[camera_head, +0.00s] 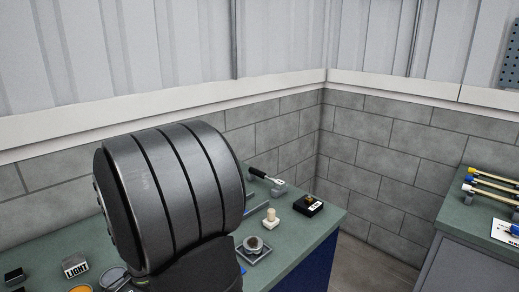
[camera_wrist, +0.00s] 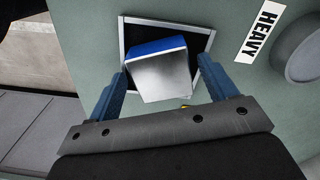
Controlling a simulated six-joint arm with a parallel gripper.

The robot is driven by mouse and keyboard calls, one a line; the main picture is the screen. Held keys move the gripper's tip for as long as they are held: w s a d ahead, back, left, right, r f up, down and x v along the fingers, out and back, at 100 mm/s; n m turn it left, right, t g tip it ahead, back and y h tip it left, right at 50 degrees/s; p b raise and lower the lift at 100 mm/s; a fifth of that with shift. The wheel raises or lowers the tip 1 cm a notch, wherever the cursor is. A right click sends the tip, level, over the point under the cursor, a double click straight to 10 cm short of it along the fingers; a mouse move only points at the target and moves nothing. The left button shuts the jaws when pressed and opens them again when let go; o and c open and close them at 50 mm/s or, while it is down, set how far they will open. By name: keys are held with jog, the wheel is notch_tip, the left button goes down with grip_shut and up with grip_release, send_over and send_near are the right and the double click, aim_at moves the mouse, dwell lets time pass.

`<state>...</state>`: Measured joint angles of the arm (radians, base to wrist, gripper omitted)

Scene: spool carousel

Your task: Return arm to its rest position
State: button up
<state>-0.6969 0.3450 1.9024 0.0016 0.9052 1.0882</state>
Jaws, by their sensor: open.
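My gripper (camera_wrist: 162,70) shows in the wrist view with its two blue fingers apart. A silver block with a blue face (camera_wrist: 163,82) lies between the fingers, with a gap visible at the right finger; contact at the left finger is unclear. The block is over a dark square with a pale frame (camera_wrist: 128,22) on the green bench top. Whether it rests on the square I cannot tell. In the head view my large dark arm link fills the middle left, and my gripper does not show there.
A HEAVY label (camera_wrist: 260,31) and a round grey dish (camera_wrist: 301,50) lie right of the block. The green bench (camera_head: 297,247) holds a LIGHT label (camera_head: 75,267), a pale peg (camera_head: 271,218), a black box (camera_head: 308,205) and a black-handled tool (camera_head: 264,176). A second bench (camera_head: 462,222) stands right.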

notch_tip(320, 180, up, 4)
jog(key=shift+w+r, duration=0.1)
jog(key=shift+r, duration=0.15)
jog(key=w+d+r, duration=0.2)
jog(key=d+r, duration=0.5)
jog(key=d, duration=0.5)
jog(key=w+a+m, duration=0.2)
jog(key=w+a, duration=0.4)
jog(key=w, duration=0.2)
jog(key=w+a+m, duration=0.2)
jog(key=w+a, duration=0.3)
jog(key=w, duration=0.4)
jog(key=s+a+f, duration=0.1)
jog(key=a+f, duration=0.4)
jog(key=a, duration=0.2)
jog(key=shift+a, duration=0.2)
jog(key=shift+o, duration=0.2)
jog(key=shift+f, duration=0.1)
jog(key=o, duration=0.4)
jog(key=shift+o, duration=0.2)
